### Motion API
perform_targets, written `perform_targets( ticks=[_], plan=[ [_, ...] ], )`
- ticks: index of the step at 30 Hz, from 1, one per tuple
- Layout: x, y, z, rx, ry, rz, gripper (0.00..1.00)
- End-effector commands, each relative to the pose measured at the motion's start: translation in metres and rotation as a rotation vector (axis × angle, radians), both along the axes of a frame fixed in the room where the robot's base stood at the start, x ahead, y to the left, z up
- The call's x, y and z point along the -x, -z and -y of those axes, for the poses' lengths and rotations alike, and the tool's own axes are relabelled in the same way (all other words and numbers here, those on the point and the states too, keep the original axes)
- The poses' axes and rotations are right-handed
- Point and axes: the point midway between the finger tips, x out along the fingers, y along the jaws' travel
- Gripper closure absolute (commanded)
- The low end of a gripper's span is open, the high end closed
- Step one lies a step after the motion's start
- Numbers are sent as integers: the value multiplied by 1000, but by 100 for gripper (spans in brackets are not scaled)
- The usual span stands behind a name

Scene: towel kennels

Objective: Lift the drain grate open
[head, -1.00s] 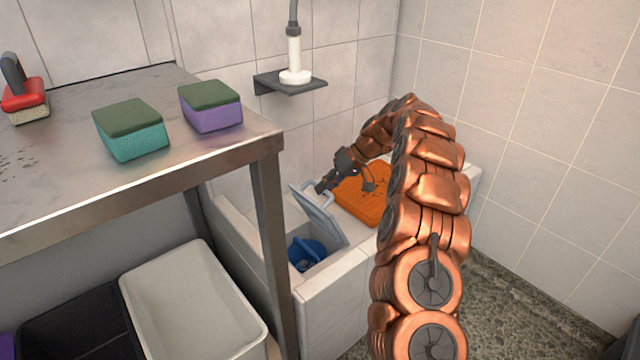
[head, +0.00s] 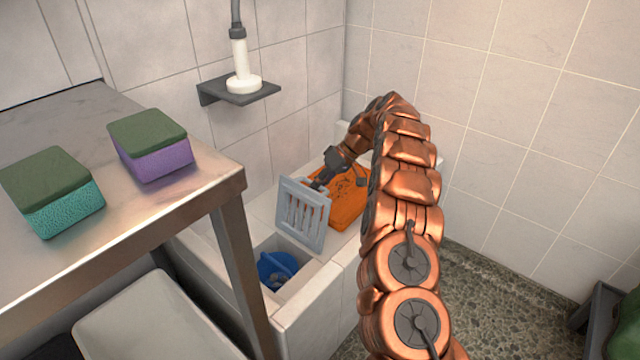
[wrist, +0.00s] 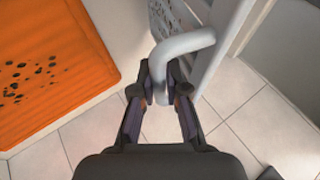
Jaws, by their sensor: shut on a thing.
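The drain grate (head: 303,212) is a light grey slotted panel, tilted steeply up beside the square drain opening in the tiled ledge. A blue round part (head: 277,270) shows down inside the opening. My gripper (head: 318,186) is at the grate's upper right side, partly hidden by the grate. In the wrist view my gripper (wrist: 161,95) is shut on the grate's pale bent handle (wrist: 183,45), with a finger on each side of it. The slotted grate (wrist: 186,22) also shows at the top of that view.
An orange mat with dark specks (head: 349,200) lies on the ledge behind the grate. A steel table (head: 150,215) with two sponges (head: 150,145) stands at the left. A white shower head (head: 241,62) stands on a wall shelf.

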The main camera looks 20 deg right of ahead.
Motion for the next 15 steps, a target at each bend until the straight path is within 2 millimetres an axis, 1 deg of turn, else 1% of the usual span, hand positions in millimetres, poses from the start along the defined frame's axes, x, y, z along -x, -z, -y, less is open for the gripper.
perform_targets(
  ticks=[1,13,14,15],
  plan=[
    [1,4,-1,1,-5,-7,100],
    [1,2,0,1,-5,-3,100],
    [1,2,0,1,-5,-3,86],
    [1,2,0,1,-5,-3,82]
  ],
)
